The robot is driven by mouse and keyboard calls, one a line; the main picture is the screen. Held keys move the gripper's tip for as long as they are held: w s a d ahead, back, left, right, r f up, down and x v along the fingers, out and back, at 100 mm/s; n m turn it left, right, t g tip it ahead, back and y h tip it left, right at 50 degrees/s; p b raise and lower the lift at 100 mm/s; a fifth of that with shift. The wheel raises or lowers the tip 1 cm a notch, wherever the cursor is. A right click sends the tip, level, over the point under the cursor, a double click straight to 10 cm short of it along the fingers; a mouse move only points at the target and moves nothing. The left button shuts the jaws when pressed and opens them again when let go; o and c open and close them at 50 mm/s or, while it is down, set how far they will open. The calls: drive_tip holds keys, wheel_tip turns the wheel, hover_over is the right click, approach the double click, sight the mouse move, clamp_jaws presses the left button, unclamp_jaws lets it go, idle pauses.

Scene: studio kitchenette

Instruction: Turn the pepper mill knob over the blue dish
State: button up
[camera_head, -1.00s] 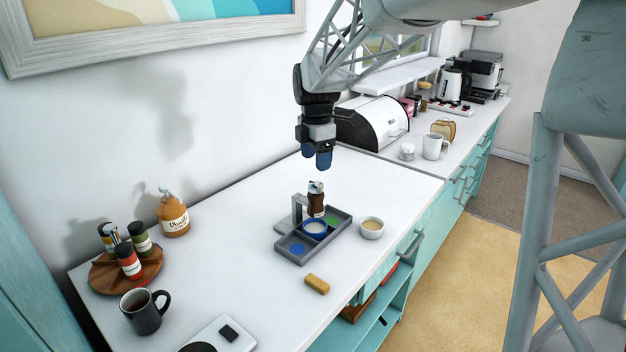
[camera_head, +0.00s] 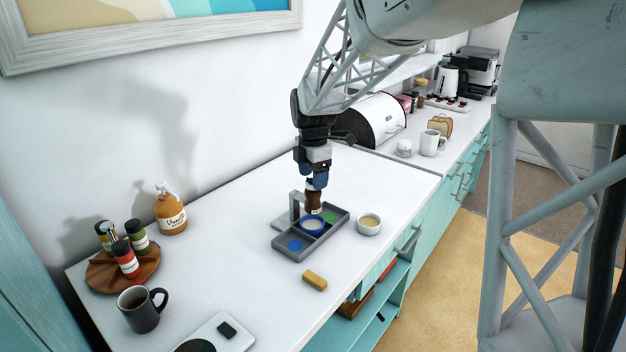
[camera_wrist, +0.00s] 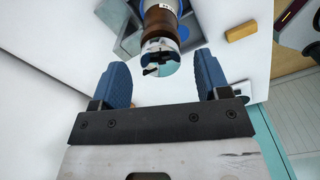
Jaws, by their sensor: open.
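The brown pepper mill (camera_head: 314,202) stands upright at the blue dish (camera_head: 303,230), in a grey compartment tray (camera_head: 282,253). In the wrist view the mill (camera_wrist: 160,22) shows its shiny metal knob (camera_wrist: 160,60) towards me, with part of a blue rim behind it. My gripper (camera_head: 316,181) is above the mill, its blue fingers pointing down and hiding the knob in the head view. In the wrist view my gripper (camera_wrist: 161,78) is open, one finger on each side of the knob line, with nothing held. Contact with the knob is not visible.
A grey upright bracket (camera_head: 296,203) stands behind the mill. A small white bowl (camera_head: 368,224) is right of the tray and a yellow block (camera_head: 315,280) in front. A spice rack (camera_head: 103,277), dark mug (camera_head: 142,309) and vanilla bottle (camera_head: 170,214) are left. The counter between is clear.

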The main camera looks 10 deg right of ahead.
drive_tip(key=shift+f, duration=0.75)
drive_tip(key=c, duration=0.9)
